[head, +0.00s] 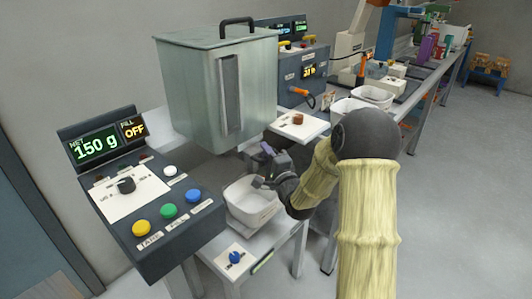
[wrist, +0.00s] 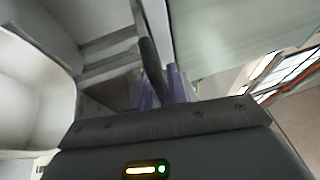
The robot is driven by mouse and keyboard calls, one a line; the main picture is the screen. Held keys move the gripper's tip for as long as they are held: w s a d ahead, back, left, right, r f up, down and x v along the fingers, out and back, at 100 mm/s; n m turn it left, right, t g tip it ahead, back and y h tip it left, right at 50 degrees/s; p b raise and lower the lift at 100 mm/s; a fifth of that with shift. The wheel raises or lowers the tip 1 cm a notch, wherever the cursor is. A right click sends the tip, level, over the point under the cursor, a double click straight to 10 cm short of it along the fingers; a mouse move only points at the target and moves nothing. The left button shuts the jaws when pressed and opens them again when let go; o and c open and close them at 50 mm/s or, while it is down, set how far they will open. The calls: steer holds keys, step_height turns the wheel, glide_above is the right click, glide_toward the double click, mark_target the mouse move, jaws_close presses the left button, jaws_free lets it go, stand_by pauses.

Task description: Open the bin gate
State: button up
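The bin (head: 190,95) is a grey metal hopper with a black-handled lid and a narrow slot on its front. Its lower part narrows above a white tub (head: 252,203). My gripper (head: 266,155) is just under the bin's front right side, above the tub. In the wrist view, a dark lever (wrist: 150,60) runs down between the purple fingertips of my gripper (wrist: 160,90), which are close together on it. The lever looks like the gate's handle; the gate itself is hidden. The tub also shows in the wrist view (wrist: 30,100).
A control panel (head: 145,190) at left reads 150 g and FILL OFF, with yellow, green, blue and white buttons. A blue button (head: 234,257) sits on the lower ledge. A white plate with a brown block (head: 298,119) and more white tubs (head: 372,96) stand behind my arm.

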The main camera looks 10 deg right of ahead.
steer(key=shift+d+r, duration=0.1)
steer(key=shift+r, duration=0.1)
jaws_close()
steer(key=s+d, duration=0.1)
steer(key=s, duration=0.1)
steer(key=s+d, duration=0.1)
steer(key=shift+s+d+r, duration=0.1)
steer(key=shift+s+d, duration=0.25)
steer(key=shift+d, duration=0.05)
steer(key=o, duration=0.7)
jaws_free()
steer(key=shift+c, duration=0.2)
steer(key=b+v, duration=1.7)
steer(key=b, duration=0.1)
steer(key=shift+s+f, duration=0.2)
steer(key=shift+f, duration=0.05)
